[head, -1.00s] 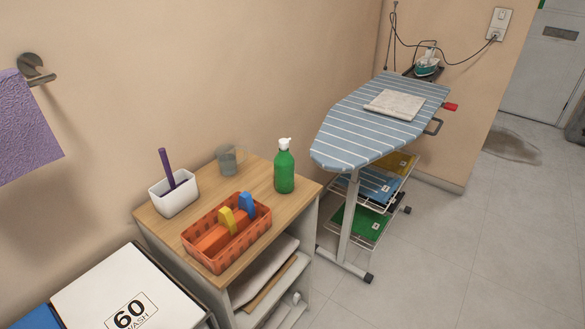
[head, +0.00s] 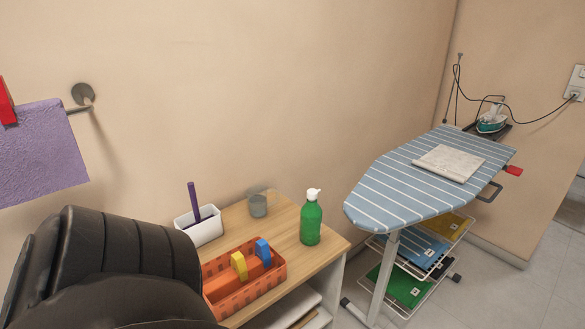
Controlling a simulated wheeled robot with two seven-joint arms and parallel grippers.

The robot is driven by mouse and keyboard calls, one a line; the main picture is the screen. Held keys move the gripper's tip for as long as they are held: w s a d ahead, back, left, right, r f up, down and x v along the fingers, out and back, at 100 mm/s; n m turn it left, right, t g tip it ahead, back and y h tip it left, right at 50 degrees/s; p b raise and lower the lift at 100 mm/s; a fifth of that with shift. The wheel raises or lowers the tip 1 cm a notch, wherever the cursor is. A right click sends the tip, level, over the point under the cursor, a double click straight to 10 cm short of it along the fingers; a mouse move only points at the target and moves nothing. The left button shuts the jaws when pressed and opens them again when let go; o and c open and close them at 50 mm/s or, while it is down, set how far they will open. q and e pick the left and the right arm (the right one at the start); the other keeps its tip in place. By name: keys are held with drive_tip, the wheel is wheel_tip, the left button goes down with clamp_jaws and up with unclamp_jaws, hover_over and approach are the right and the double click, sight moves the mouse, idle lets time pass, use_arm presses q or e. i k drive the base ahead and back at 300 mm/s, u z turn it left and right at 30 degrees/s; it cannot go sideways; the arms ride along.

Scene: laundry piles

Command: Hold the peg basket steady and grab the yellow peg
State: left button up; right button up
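The orange-red peg basket (head: 256,289) stands on the wooden top of a small shelf unit, in the lower middle of the head view. The yellow peg (head: 239,265) stands upright in it, near its middle. A blue peg (head: 263,252) stands to the right of the yellow one, and something orange lies in the basket beside them. A dark, bulky arm part of mine fills the lower left and hides the basket's left end. Neither of my grippers shows.
A white holder (head: 205,231) with a purple stick, a clear cup (head: 258,204) and a green bottle (head: 311,222) stand behind the basket. A striped ironing board (head: 400,195) is at right. A purple towel (head: 40,155) with a red peg (head: 6,103) hangs at left.

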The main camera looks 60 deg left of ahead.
sight(238, 262)
drive_tip(key=i, duration=1)
drive_tip(key=u, duration=3.05)
